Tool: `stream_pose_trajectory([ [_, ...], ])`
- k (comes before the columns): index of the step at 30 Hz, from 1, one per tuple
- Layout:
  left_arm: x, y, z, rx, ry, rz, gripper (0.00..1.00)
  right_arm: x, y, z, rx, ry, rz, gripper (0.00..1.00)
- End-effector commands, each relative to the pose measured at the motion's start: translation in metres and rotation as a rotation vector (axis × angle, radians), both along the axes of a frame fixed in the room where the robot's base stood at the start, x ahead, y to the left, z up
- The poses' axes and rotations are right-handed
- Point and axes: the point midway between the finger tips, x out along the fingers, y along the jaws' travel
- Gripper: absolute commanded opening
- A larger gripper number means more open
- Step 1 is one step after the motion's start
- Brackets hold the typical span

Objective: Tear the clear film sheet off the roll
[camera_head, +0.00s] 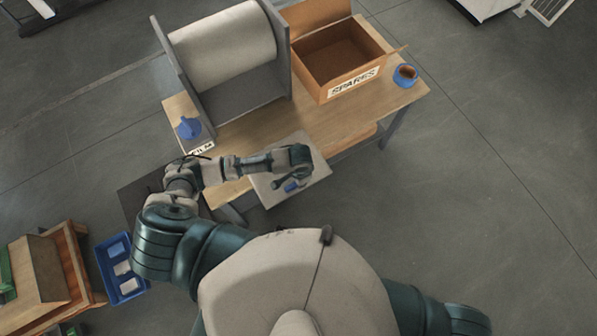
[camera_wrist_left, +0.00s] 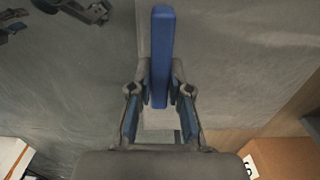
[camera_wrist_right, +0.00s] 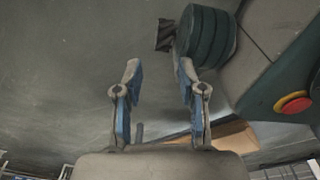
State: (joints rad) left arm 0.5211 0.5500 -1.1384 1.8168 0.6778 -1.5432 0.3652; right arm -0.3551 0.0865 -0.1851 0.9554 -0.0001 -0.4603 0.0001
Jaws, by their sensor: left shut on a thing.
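The white film roll (camera_head: 222,45) lies between two grey stand walls at the back left of the wooden table. My left gripper (camera_head: 291,185) is at the table's front edge, over a pale flat piece (camera_head: 264,188); I cannot tell whether this is the clear film sheet. In the left wrist view my left gripper (camera_wrist_left: 159,88) is shut on a blue bar (camera_wrist_left: 161,45), which stands up between its fingers. My right gripper (camera_wrist_right: 157,90) is open and empty in the right wrist view. It is outside the head view.
An open SPARES box (camera_head: 335,55) stands right of the roll, with a blue-orange cup (camera_head: 405,75) at the right corner. A blue object (camera_head: 189,128) sits by the FILM label (camera_head: 201,149). A blue tray (camera_head: 122,272) is at lower left. Floor on the right is clear.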

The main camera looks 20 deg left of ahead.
Motion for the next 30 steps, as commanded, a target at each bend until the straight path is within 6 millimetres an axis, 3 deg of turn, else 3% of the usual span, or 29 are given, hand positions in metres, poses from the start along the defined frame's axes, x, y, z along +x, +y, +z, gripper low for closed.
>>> stream_pose_trajectory([
  [10,-0.005,-0.006,0.001,0.001,-0.001,0.0,0.0,-0.005,-0.003,-0.002,-0.001,-0.004,0.002,0.4],
  [30,-0.016,-0.019,0.002,0.0,0.0,0.001,0.0,-0.043,-0.008,-0.007,-0.004,0.02,0.007,0.4],
])
